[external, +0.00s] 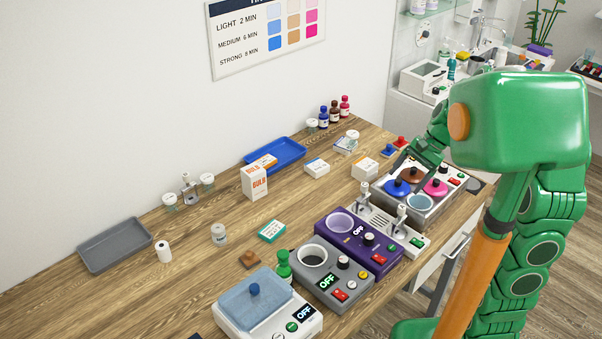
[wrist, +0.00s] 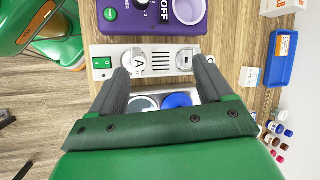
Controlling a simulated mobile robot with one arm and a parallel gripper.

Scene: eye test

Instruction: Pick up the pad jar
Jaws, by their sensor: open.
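Several small white-lidded jars are in the external view, and I cannot tell for certain which is the pad jar. One labelled jar (external: 219,235) stands alone in the middle of the wooden table, its label too small to read. Two clear jars, one at left (external: 169,202) and one at right (external: 207,180), stand by the wall.
Blue tray (external: 290,147), grey tray (external: 115,246) and cartons lie behind. Bare wood lies around the labelled jar.

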